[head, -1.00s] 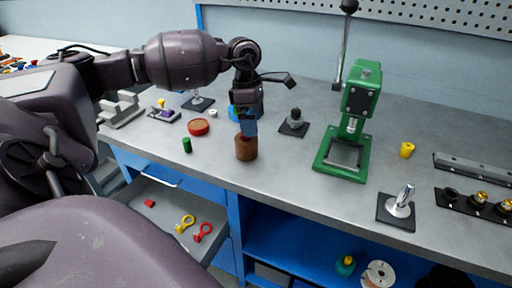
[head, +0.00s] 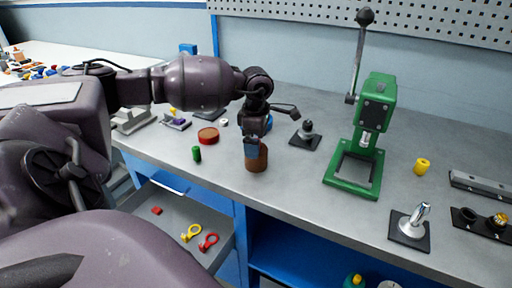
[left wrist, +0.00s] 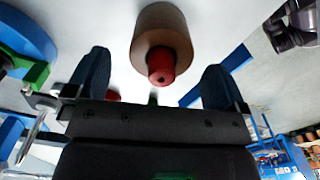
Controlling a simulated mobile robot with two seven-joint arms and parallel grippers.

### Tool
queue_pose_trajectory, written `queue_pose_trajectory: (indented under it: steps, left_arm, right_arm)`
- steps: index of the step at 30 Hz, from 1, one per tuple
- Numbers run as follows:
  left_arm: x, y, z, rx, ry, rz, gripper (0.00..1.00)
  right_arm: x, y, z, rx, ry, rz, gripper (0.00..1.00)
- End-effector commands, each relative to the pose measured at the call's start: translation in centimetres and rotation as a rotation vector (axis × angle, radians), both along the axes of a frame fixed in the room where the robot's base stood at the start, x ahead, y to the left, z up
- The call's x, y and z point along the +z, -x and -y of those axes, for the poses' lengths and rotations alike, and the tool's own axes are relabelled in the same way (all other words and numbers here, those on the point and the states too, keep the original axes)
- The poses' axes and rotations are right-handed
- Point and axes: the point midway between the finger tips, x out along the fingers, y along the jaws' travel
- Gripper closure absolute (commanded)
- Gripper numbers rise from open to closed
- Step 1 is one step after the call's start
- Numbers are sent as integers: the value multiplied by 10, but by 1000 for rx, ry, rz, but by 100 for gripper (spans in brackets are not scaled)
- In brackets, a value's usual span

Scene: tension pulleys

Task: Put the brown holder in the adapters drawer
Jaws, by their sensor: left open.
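The brown holder (head: 258,164) is a brown cylinder standing upright on the grey workbench. My left gripper (head: 251,149) is at its upper part, with a blue finger covering some of it. In the left wrist view the holder (left wrist: 163,22) shows a red piece (left wrist: 161,66) at its near end. It lies ahead of the gap between the two spread, dark blue fingers. My left gripper (left wrist: 155,75) is open and not closed on it. An open drawer (head: 180,212) below the bench's front edge holds a small red piece and yellow and red ring-ended pieces. No drawer label is readable.
The bench between holder and press is largely clear.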

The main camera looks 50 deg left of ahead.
Motion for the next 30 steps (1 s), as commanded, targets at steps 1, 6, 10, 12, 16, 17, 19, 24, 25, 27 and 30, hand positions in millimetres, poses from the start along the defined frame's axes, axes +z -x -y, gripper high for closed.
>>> queue_pose_trajectory:
  steps: [1, 6, 10, 12, 16, 17, 19, 24, 25, 27, 30]
  left_arm:
    - [-9, 1, 2, 0, 1, -4, 0]
    - [-30, 1, 2, 0, 1, -3, 0]
    - [-32, 1, 2, 0, 0, -1, 0]
    - [-32, 1, 2, 0, 0, -1, 0]
    - [-32, 1, 2, 0, 0, -1, 11]
    - [-32, 1, 2, 0, 0, -1, 16]
    - [-32, 1, 2, 0, 0, -1, 26]
    - [-32, 1, 2, 0, 0, -1, 52]
    - [-32, 1, 2, 0, 0, -1, 57]
    - [-31, 1, 2, 0, 0, 0, 60]
    - [-31, 1, 2, 0, 0, 0, 60]
  right_arm:
    - [0, 0, 0, 1, 1, 0, 5]
    - [-2, 0, 1, 2, 3, -2, 5]
    - [-1, 0, 1, 2, 2, -1, 5]
    - [-1, -1, 1, 3, 2, 0, 5]
    - [-1, -1, 0, 3, 2, 0, 5]
    - [-1, -1, 0, 3, 2, 0, 5]
    - [-1, -1, 0, 3, 2, 0, 5]
    - [-1, -1, 0, 1, 0, 1, 5]
    - [-1, -1, 0, 1, 0, 1, 5]
    - [-1, -1, -1, 0, -1, 1, 5]
    - [0, -1, -1, -2, -3, 2, 5]
